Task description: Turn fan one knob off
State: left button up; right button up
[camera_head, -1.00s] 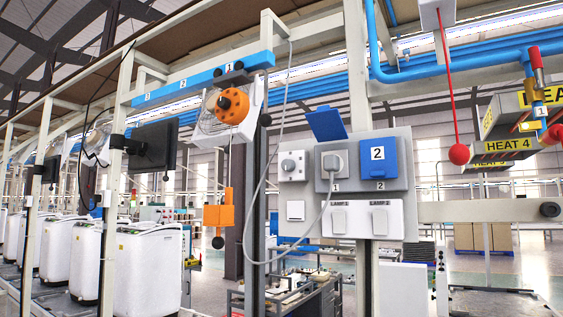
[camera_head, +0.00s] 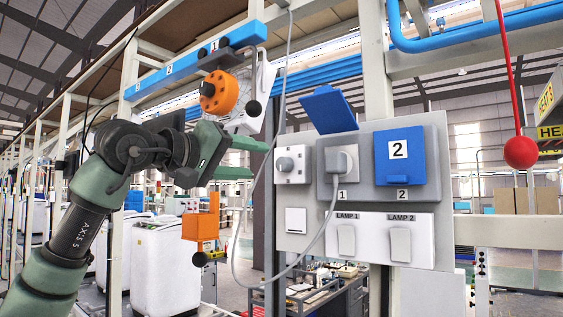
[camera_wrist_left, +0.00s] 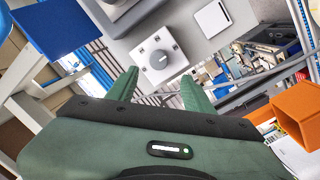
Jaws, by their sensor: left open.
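The knob (camera_head: 285,164) is a round grey dial on a white square plate at the upper left of the grey wall panel (camera_head: 375,160). In the left wrist view the knob (camera_wrist_left: 158,59) faces me, with a light pointer mark on its face. My left gripper (camera_head: 260,159) reaches in from the left, just left of the knob. Its green fingers are open and empty. In the left wrist view the open fingers (camera_wrist_left: 159,76) lie on either side of the knob's plate, apparently short of the knob. My right gripper is not in view.
A plugged socket (camera_head: 341,163), a blue-covered socket (camera_head: 407,157) and lamp switches (camera_head: 400,243) share the panel. A grey cable (camera_head: 281,110) hangs close to my gripper. A red ball (camera_head: 520,152) hangs right.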

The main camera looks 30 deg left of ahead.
aim_at(280, 164)
pick_arm(q)
jog(key=w, duration=0.2)
jog(key=w+d+p, duration=0.1)
jog(key=w, duration=0.1)
jog(key=shift+r, duration=0.15)
jog(key=w, duration=0.1)
jog(key=w+p, duration=0.1)
jog(key=w, duration=0.1)
jog(key=shift+d, duration=0.25)
grip_shut()
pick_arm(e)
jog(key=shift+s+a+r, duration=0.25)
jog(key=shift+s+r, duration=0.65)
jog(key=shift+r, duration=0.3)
